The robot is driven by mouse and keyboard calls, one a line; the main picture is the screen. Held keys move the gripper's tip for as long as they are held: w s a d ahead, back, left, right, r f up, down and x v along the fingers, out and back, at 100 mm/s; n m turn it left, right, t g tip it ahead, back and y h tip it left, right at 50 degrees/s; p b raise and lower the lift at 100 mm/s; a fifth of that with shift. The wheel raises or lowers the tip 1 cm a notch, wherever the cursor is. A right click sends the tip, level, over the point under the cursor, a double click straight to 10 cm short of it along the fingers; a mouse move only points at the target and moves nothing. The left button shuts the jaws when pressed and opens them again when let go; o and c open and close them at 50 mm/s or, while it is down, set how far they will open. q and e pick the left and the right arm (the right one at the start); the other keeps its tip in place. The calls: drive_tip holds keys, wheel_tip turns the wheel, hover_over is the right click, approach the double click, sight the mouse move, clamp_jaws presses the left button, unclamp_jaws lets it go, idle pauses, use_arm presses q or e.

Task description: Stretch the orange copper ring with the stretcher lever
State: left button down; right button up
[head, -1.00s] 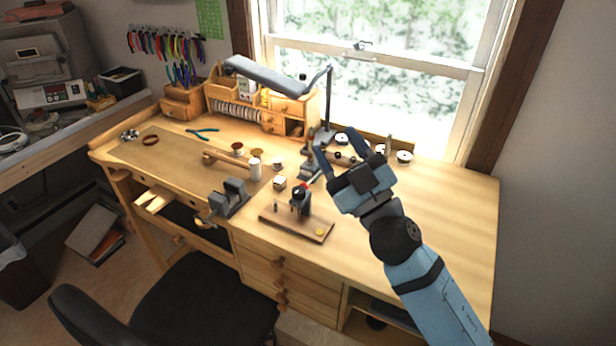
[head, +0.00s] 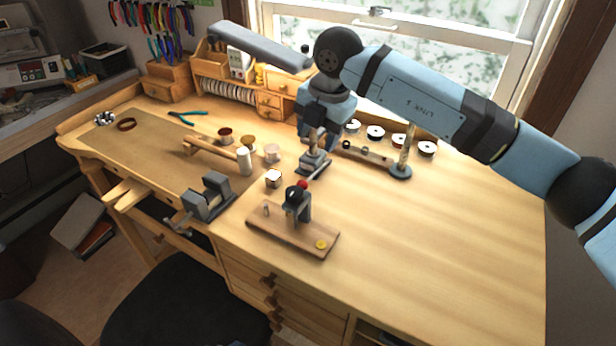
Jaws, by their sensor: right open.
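A copper-brown ring (head: 126,124) lies on the mat at the left; I cannot tell if this is the orange copper ring. My left gripper is not in view.
A wooden board (head: 275,236) with a small dark press is in front. A grey vise (head: 208,198) grips the front edge. Several white spools (head: 375,132) and a wooden post (head: 405,152) stand behind right. The bench's right side (head: 440,220) is clear.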

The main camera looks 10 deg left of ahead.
sight(307, 180)
drive_tip(key=f, duration=0.4)
drive_tip(key=a+f, duration=0.1)
drive_tip(key=f, duration=0.3)
drive_tip(key=a+f, duration=0.1)
drive_tip(key=f, duration=0.3)
drive_tip(key=shift+w+a+f+p, duration=0.15)
drive_tip(key=shift+w+f+p, duration=0.25)
clamp_jaws()
